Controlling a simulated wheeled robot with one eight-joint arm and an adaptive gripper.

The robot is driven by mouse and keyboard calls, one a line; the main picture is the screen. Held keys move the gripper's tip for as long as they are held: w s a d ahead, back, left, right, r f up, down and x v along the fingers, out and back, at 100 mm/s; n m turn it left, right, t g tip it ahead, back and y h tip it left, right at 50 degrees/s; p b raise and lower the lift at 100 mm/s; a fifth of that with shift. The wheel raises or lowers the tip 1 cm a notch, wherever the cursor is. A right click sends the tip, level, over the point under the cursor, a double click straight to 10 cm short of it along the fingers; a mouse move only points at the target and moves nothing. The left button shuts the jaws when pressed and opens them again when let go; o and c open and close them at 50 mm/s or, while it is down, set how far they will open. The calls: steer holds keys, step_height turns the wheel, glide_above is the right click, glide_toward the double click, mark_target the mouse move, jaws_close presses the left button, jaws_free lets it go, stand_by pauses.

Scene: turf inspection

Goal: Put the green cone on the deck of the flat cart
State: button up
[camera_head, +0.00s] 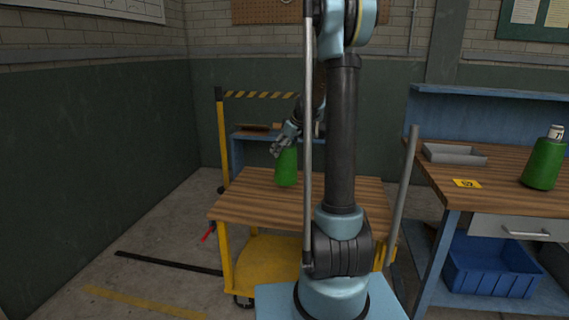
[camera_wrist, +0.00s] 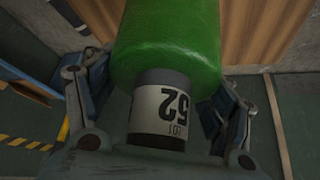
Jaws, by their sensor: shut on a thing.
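The green cone (camera_head: 287,168) is upright at the back of the wooden deck of the yellow-framed flat cart (camera_head: 240,207). I cannot tell whether its base touches the deck or hangs just above it. My gripper (camera_head: 281,147) is shut on the cone's top. My arm hides part of the deck in the head view.
A second green cone (camera_head: 543,164) with a white top stands on the right workbench, near a grey tray (camera_head: 454,154) and a yellow card (camera_head: 467,183). A blue bin (camera_head: 490,270) sits below. The front left of the cart deck is clear. A dark green wall (camera_head: 95,140) stands at left.

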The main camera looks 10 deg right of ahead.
steer(key=shift+f, duration=2.25)
steer(key=o, duration=2.1)
